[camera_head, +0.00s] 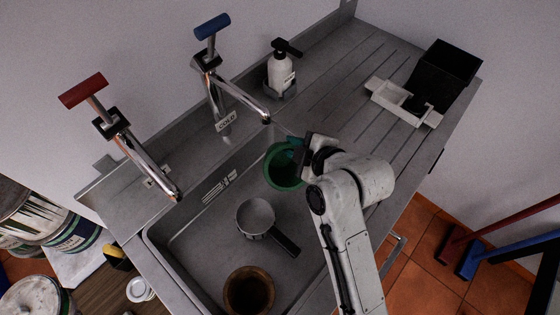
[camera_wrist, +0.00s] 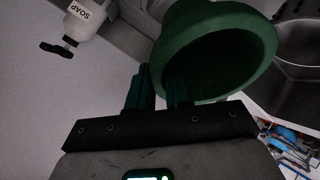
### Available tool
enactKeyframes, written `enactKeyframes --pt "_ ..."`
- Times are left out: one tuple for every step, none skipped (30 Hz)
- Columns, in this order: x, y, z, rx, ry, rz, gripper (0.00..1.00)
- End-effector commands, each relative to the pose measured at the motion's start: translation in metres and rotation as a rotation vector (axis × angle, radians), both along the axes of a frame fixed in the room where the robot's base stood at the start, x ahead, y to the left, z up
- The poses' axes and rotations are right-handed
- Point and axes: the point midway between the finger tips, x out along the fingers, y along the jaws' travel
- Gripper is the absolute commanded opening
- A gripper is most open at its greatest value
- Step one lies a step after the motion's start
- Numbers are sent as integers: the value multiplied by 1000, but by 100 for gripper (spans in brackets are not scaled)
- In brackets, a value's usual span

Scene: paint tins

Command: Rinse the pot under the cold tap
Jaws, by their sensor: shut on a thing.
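My gripper (camera_head: 297,150) is shut on the green pot (camera_head: 270,170) at its rim. In the wrist view, my gripper's fingers (camera_wrist: 160,90) meet the pot's (camera_wrist: 200,40) wall, and its wide dark mouth shows. The pot is over the sink, at its right end in the head view. The cold tap (camera_head: 240,95) has a blue handle (camera_head: 212,26) and a COLD label (camera_head: 227,121). Its spout end is close to the pot, just above and left of it in the picture. I see no clear water stream.
The sink (camera_head: 200,235) holds a small grey pan (camera_head: 255,216) with a dark handle and a brown pot (camera_head: 249,290). A red-handled tap (camera_head: 120,135) is at left. A soap bottle (camera_head: 281,75) stands behind. A white tray (camera_head: 400,102) and black box (camera_head: 447,68) sit on the drainboard.

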Motion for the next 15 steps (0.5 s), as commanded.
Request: enactKeyframes --pt "0 0 0 0 0 0 0" --pt "0 0 0 0 -1 -1 0" --pt "0 0 0 0 0 0 0" --pt "-1 0 0 0 0 0 0" --pt "-2 -1 1 0 0 0 0" --pt "-3 -1 1 0 0 0 0" --pt "-5 -2 1 0 0 0 0" --pt "-7 -3 1 0 0 0 0" --pt "-10 -4 1 0 1 1 0" --pt "-12 -5 1 0 1 1 0" --pt "-14 -6 1 0 0 0 0" --pt "-17 -7 1 0 0 0 0" --pt "-19 -8 1 0 0 0 0" --pt "-21 -9 1 1 1 -1 0" --pt "-23 -10 1 1 1 -1 0"
